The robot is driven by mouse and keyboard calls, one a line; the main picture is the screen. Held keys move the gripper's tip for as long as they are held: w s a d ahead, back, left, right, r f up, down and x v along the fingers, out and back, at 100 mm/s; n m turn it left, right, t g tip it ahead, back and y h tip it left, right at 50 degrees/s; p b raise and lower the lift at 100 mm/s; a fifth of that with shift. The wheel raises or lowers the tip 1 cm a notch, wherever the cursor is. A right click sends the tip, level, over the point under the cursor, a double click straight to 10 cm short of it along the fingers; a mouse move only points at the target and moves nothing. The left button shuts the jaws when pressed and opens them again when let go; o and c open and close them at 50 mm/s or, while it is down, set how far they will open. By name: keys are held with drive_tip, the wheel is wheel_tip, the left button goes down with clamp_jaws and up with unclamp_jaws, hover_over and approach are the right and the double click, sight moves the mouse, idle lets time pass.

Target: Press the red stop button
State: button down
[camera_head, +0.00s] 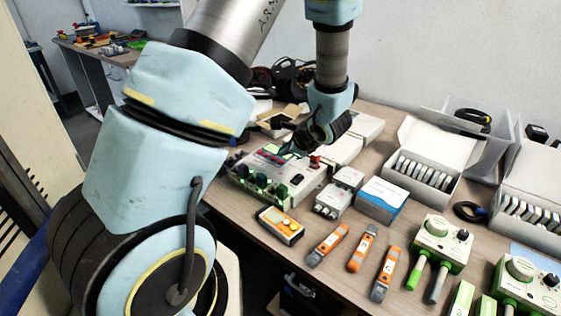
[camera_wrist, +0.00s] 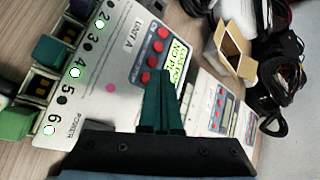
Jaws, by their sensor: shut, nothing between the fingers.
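A pale grey control unit (camera_head: 243,174) lies on the table under my gripper. It carries a row of small red buttons (camera_head: 270,155) and a larger red knob (camera_head: 314,161) towards its right end. I cannot read which of these is the stop button. In the wrist view the panel (camera_wrist: 115,65) shows several round red buttons (camera_wrist: 151,61) beside a lit green display (camera_wrist: 176,57). My gripper (camera_head: 287,150) is shut and empty. In the wrist view its dark green fingertips (camera_wrist: 168,76) overlap the lower display, right of the red buttons. I cannot tell whether they touch the panel.
A second grey unit (camera_wrist: 215,107) lies beyond the first. In front are a yellow-orange meter (camera_head: 281,225), a small grey box (camera_head: 338,194), a blue-white box (camera_head: 380,201) and orange-grey tools (camera_head: 327,243). A white box (camera_head: 425,150) stands at right. Cables lie behind.

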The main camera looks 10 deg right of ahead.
sight(284, 164)
drive_tip(key=shift+f, duration=0.2)
drive_tip(key=shift+f+b, duration=0.25)
drive_tip(key=shift+b, duration=0.55)
drive_tip(key=shift+f+b, duration=0.35)
drive_tip(key=shift+b, duration=0.15)
idle(0.4)
drive_tip(key=shift+r, duration=0.2)
drive_tip(key=shift+r+p, duration=0.35)
drive_tip(key=shift+r, duration=0.25)
drive_tip(key=shift+r+p, duration=1.55)
drive_tip(key=shift+r, duration=1.05)
drive_tip(key=shift+f, duration=0.1)
